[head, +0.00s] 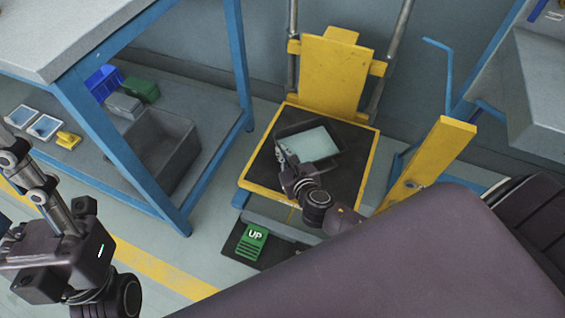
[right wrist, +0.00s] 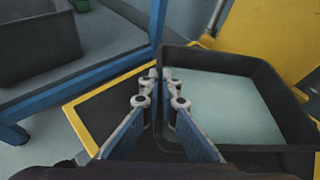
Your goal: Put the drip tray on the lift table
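The drip tray (head: 308,143) is a shallow black tray with a pale grey-blue inside. It is over the black top of the yellow-edged lift table (head: 258,172) in the head view. I cannot tell for sure whether its base rests on the top. My right gripper (head: 290,168) is at its near left side. In the right wrist view the fingers (right wrist: 160,88) close on the wall of the drip tray (right wrist: 232,105), one on each side. Part of my left arm shows at the left of the head view, but I see no left fingers.
A blue-framed bench (head: 105,135) stands left of the lift table, with a grey bin (head: 165,150) on its lower shelf. A green "UP" pedal (head: 252,242) lies on the floor in front. A yellow post (head: 430,160) stands to the right.

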